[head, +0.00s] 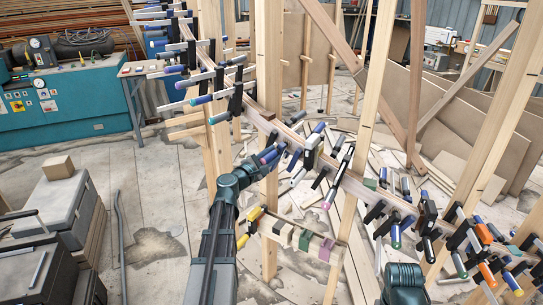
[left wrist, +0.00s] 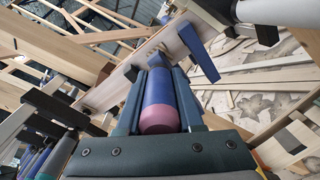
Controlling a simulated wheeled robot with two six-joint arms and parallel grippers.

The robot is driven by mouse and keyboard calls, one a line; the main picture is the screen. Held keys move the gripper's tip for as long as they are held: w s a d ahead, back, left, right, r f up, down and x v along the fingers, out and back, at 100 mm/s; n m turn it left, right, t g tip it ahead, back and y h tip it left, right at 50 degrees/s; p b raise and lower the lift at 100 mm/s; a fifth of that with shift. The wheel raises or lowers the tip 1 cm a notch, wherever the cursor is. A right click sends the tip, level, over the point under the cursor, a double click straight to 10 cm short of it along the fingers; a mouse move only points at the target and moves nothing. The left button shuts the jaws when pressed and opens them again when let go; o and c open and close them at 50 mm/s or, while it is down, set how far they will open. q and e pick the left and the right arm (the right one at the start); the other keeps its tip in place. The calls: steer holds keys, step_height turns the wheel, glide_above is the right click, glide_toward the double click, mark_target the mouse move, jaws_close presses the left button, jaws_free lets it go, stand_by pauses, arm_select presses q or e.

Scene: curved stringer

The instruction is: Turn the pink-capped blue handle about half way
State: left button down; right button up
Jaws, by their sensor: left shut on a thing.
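The pink-capped blue handle (left wrist: 159,98) lies between the two dark fingers of my left gripper in the left wrist view. Its pink end (left wrist: 158,120) faces the camera. My left gripper (head: 263,161) is shut on this handle, at a clamp on the curved wooden stringer (head: 262,117) in the head view. The gripper and arm hide much of the handle there. A blue clamp bar (left wrist: 198,52) shows just beyond the handle in the left wrist view. My right gripper is not in view; only part of my right arm shows at the bottom right of the head view.
Several clamps with coloured handles crowd the stringer on both sides of my gripper. An upright post (head: 268,60) stands close behind it. A low shelf with small blocks (head: 304,238) is below right. A teal bench (head: 70,100) stands left; the floor between is fairly open.

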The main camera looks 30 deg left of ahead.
arm_select(q)
steer(key=c, duration=0.5)
jaws_free()
steer(key=shift+c, duration=0.2)
steer(key=s+a, duration=0.1)
steer(key=s, duration=1.2)
steer(key=shift+s, duration=0.4)
steer(key=shift+s, duration=0.1)
